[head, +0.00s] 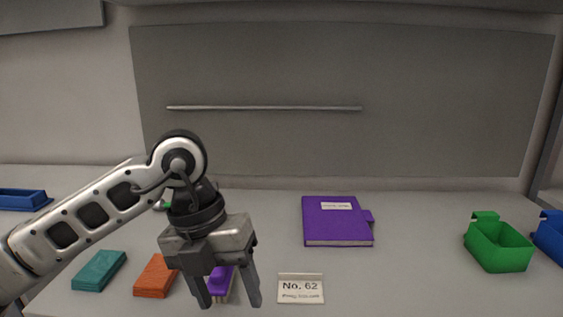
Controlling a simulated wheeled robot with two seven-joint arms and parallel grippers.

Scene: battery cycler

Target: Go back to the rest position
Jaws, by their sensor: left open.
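My left gripper (232,303) hangs pointing down over the front of the counter, its two fingers apart. Behind and between the fingers is a purple object (220,284), partly hidden by the gripper. I cannot tell whether the fingers touch it. My left arm comes in from the left and bends down at the wrist. My right gripper does not show.
A teal block (99,270) and an orange block (156,277) lie left of the gripper. A "No. 62" card (300,289) stands to its right, with a purple book (336,222) behind. Green (499,247) and blue (551,236) bins are at right, a blue tray (22,199) far left.

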